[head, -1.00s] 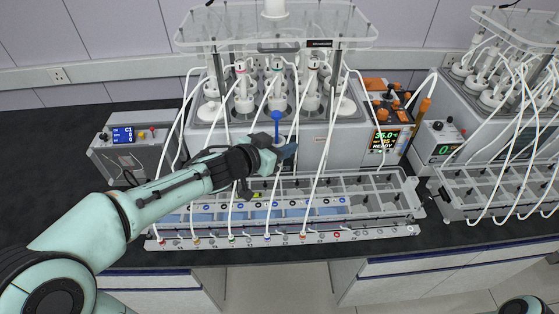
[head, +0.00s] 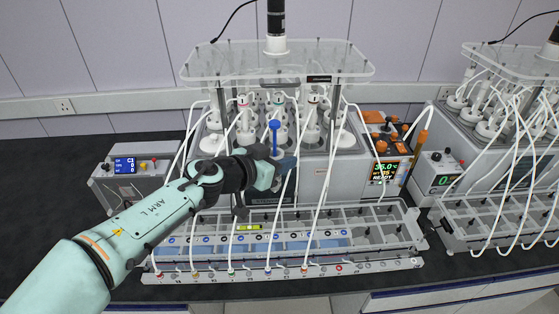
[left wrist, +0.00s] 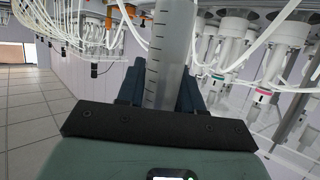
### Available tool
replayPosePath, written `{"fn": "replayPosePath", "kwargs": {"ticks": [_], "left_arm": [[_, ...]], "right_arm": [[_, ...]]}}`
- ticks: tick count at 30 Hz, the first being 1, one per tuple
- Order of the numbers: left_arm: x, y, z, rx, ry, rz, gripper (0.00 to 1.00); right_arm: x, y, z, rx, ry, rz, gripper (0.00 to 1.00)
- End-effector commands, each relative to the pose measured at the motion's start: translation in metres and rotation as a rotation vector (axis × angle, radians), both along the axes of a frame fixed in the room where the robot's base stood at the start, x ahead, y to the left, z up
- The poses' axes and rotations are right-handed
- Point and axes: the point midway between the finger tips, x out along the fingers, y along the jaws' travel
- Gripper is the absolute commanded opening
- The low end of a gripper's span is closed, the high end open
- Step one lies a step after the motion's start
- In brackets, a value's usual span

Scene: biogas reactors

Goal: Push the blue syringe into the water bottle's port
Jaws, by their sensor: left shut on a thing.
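The blue syringe shows its blue plunger (head: 274,127) standing upright above my left gripper (head: 282,166). My left gripper is shut on the syringe's body, in front of the reactor unit and above the rear of the rack. In the left wrist view, the clear graduated barrel (left wrist: 170,55) runs between the two dark fingers. The syringe's tip is hidden in both views. Containers with blue liquid (head: 312,245) sit in the rack; I cannot tell which is the water bottle, and its port is not clearly seen.
The compartment rack (head: 375,258) lies along the bench front, with white tubes crossing over it. The reactor unit (head: 333,150) stands behind. A control box (head: 130,175) is at left and a second rack (head: 490,222) at right. The black bench is clear at far left.

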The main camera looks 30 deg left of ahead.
Motion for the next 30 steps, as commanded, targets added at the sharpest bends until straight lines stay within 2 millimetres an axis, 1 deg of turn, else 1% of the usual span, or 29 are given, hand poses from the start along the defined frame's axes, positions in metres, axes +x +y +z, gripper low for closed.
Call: {"fn": "replayPosePath", "kwargs": {"ticks": [5,30], "left_arm": [[0.000,0.000,0.001,0.000,-0.001,0.000,0.05],[0.000,0.000,0.027,0.001,-0.002,0.001,0.05]], "right_arm": [[0.001,0.000,0.000,0.000,-0.001,0.000,0.43],[0.004,0.000,0.003,0.000,-0.004,0.000,0.43]]}}
